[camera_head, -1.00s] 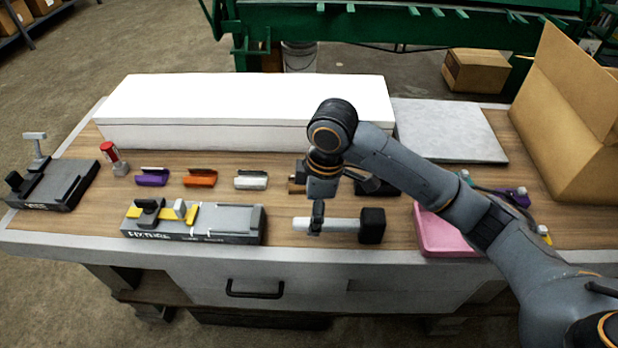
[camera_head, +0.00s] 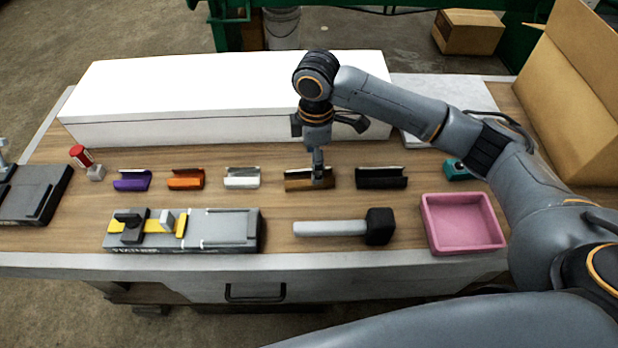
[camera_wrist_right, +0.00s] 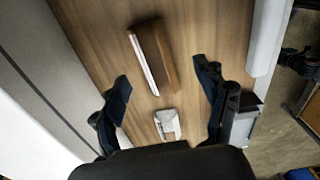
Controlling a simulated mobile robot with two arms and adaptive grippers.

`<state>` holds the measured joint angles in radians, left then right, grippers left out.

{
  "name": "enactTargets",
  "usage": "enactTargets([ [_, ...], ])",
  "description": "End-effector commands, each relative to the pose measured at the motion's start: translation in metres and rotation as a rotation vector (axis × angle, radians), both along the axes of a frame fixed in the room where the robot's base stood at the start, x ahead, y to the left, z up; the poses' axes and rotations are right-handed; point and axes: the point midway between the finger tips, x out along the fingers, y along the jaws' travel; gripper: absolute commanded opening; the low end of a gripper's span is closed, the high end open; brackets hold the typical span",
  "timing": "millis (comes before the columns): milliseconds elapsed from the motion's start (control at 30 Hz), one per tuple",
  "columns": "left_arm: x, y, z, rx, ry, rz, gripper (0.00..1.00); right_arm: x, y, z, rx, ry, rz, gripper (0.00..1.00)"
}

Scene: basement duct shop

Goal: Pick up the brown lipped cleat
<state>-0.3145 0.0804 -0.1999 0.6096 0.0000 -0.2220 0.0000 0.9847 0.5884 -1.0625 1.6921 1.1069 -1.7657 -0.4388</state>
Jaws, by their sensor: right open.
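The brown lipped cleat (camera_head: 297,182) lies on the wooden bench top between a white cleat (camera_head: 242,178) and a black one (camera_head: 381,178). My right gripper (camera_head: 320,180) points down at the brown cleat's right part and covers some of it; I cannot tell whether it touches. In the right wrist view the right gripper (camera_wrist_right: 165,85) is open, its two dark fingers apart with nothing gripped. A brown piece with a pale edge (camera_wrist_right: 163,52), likely the brown cleat, lies beyond the fingertips. A small whitish piece (camera_wrist_right: 167,123) shows between the fingers. My left gripper is not in view.
Orange (camera_head: 185,179) and purple (camera_head: 132,180) cleats lie further left. A mallet (camera_head: 330,228), a grey fixture (camera_head: 225,228) and a pink tray (camera_head: 430,215) are nearer the front. A long white box (camera_head: 220,90) stands behind, a cardboard box (camera_head: 575,90) at right.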

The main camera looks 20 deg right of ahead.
Motion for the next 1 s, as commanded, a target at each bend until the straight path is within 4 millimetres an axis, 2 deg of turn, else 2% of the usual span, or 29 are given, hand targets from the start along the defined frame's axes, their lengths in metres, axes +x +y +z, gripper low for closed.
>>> enactTargets([
  [133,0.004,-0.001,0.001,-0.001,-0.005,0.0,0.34,0.0,0.0,-0.011,0.001,-0.001,0.001,0.74],
  [233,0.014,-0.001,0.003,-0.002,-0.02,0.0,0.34,0.002,0.001,-0.019,0.0,0.001,0.001,0.74],
  [400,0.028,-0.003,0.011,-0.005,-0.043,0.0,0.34,0.008,0.001,-0.043,-0.001,0.001,0.0,0.74],
  [567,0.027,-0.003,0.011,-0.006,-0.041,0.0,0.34,0.008,0.001,-0.061,-0.001,-0.001,0.001,0.74],
  [800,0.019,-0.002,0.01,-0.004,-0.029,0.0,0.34,0.008,0.001,-0.064,0.0,-0.003,0.002,0.74],
  [833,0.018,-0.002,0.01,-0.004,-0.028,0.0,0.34,0.008,0.001,-0.064,0.0,-0.003,0.002,0.72],
  [867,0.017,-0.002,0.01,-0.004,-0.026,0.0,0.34,0.008,0.001,-0.064,0.0,-0.003,0.002,0.65],
  [1000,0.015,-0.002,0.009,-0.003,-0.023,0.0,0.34,0.008,0.001,-0.063,0.0,-0.003,0.002,0.37],
])
